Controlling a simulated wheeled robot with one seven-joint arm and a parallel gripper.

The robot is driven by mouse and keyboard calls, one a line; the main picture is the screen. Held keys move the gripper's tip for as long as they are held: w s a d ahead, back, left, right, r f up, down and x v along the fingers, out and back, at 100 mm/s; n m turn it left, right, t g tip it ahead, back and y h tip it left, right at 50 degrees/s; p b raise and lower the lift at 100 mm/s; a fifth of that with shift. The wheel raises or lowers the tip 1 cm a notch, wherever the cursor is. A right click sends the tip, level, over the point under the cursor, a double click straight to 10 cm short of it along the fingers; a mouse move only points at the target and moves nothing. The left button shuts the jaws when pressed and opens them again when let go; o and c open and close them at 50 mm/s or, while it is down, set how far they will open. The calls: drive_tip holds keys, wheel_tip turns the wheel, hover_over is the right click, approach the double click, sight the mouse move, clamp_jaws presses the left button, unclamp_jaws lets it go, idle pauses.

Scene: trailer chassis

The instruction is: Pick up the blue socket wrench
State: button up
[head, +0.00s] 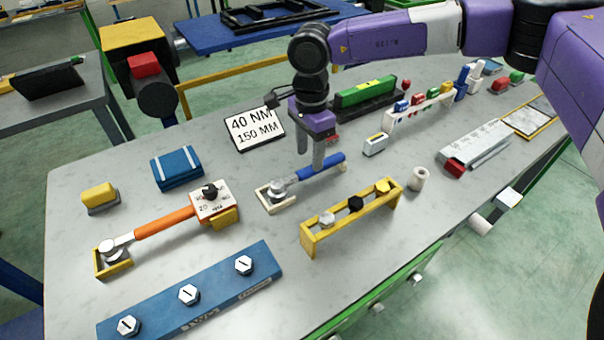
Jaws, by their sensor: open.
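The blue socket wrench (322,167) lies on the grey workbench (228,265). Its blue handle points up and to the right. Its silver head (277,191) rests at a small cream holder (264,203) at the left end. My gripper (311,172) is open and points down over the wrench, close to where the handle meets the metal shaft. The fingers overlap the wrench in the picture. I cannot tell whether they touch it or straddle it.
An orange-handled wrench (165,223) with a dial box lies left. A yellow bolt rack (352,220) stands in front, close to the blue wrench. A sign (254,128), a blue case (177,168) and a green-topped block (366,92) are behind. A blue bolt bar (215,280) lies front left.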

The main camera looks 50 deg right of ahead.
sight(308, 169)
wheel_tip(308, 169, down, 7)
drive_tip(key=shift+w+a+f+p, duration=0.1)
drive_tip(key=shift+w+f+p, duration=0.1)
drive_tip(key=shift+p, duration=0.65)
clamp_jaws()
